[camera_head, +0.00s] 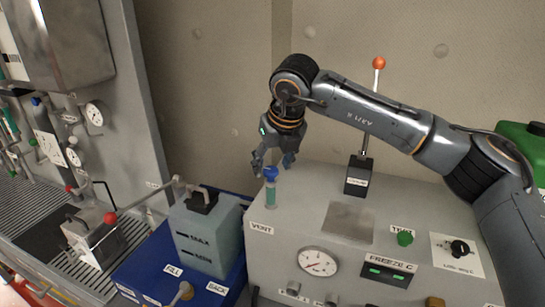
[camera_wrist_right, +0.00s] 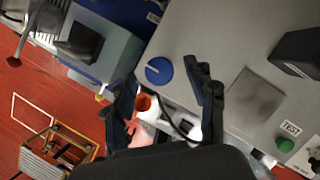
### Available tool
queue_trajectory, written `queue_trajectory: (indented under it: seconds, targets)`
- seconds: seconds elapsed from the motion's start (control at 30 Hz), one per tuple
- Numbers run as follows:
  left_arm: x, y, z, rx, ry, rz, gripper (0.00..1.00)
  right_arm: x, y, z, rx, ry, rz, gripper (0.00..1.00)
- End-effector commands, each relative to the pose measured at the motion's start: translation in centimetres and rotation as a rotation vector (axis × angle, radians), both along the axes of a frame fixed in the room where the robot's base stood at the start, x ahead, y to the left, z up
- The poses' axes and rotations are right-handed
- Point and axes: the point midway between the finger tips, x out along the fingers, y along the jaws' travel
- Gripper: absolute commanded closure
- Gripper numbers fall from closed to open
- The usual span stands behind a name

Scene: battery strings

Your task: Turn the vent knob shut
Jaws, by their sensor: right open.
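The vent knob (camera_head: 270,173) is a blue cap on a short green-tinted upright stem at the left end of the grey machine top, behind the VENT label (camera_head: 261,228). In the right wrist view the knob (camera_wrist_right: 159,70) is a blue disc with a small light mark. My right gripper (camera_head: 272,161) is open and empty, pointing down close to the knob. In the right wrist view, the knob lies between and slightly beyond the tips of the open fingers (camera_wrist_right: 162,76), nearer the right one. I see no clear contact. My left gripper is not in view.
A grey MAX/MIN container (camera_head: 205,237) sits in a blue tray left of the knob. A gauge (camera_head: 318,262) and a green TEST button (camera_head: 405,238) are nearby.

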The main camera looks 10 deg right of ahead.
Motion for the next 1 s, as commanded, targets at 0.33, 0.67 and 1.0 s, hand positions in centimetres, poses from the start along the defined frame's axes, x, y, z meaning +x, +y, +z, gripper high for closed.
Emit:
queue_trajectory:
  seconds: [0.33,0.67,1.0]
  targets:
    - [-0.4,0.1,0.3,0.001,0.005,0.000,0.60,0.3,0.1,-0.9,0.000,0.000,0.001,0.44]
    - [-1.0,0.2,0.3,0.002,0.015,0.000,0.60,0.3,0.1,-0.9,0.000,0.000,0.001,0.97]
    - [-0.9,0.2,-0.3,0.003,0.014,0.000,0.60,0.3,0.0,-1.0,0.000,-0.001,0.040,0.98]
